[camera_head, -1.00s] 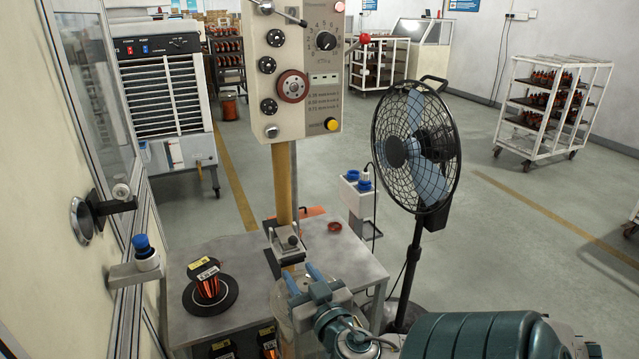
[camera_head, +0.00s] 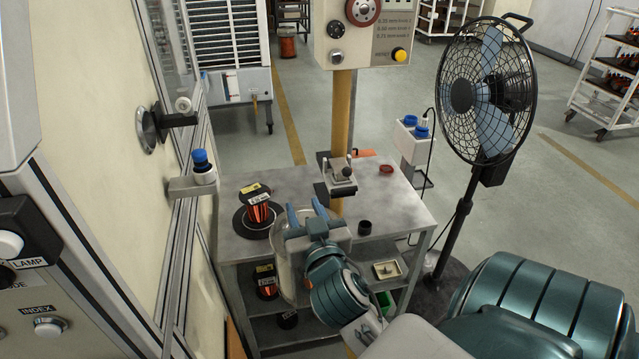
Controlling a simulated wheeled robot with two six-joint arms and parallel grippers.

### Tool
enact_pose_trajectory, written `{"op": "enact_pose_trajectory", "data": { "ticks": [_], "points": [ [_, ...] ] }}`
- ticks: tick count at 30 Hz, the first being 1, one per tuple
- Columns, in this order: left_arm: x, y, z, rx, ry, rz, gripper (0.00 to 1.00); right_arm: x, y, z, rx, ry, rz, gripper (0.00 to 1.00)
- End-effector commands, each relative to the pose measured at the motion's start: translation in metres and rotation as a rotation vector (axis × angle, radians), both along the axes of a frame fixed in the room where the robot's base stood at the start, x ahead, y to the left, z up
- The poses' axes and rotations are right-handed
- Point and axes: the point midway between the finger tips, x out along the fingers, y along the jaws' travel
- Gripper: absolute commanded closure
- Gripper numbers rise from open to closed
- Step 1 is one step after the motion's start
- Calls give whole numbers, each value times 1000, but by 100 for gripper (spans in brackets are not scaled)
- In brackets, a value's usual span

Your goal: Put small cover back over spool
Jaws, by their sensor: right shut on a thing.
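The copper-wound spool (camera_head: 259,212) stands upright on a black disc (camera_head: 241,224) at the left of the grey table, with labels on its top. My right gripper (camera_head: 307,211) is just right of the spool and nearer to me, its blue fingers pointing away. It is shut on the small cover (camera_head: 287,272), a clear, see-through cylinder. The cover is apart from the spool, in front of the table's near edge in this view. My gripper hides part of the cover. My left gripper is not in view.
The grey table (camera_head: 401,213) holds a clamp fixture (camera_head: 338,174), a small black cup (camera_head: 365,228) and a red ring (camera_head: 386,169). A yellow post rises behind the clamp. A fan (camera_head: 487,95) stands right. More spools (camera_head: 266,284) are on the shelf below. A wall bracket (camera_head: 192,187) juts in left.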

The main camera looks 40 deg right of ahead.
Motion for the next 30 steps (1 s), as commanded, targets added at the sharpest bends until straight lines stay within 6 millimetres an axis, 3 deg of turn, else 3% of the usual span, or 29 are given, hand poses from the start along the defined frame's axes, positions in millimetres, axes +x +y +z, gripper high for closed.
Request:
{"op": "enact_pose_trajectory", "data": {
  "ticks": [18, 30],
  "points": [
    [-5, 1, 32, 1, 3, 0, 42, 28, 47, 9, 4, 2, -1, 100],
    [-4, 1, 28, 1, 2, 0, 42, 61, 26, 8, -5, 0, 2, 100]
  ]
}}
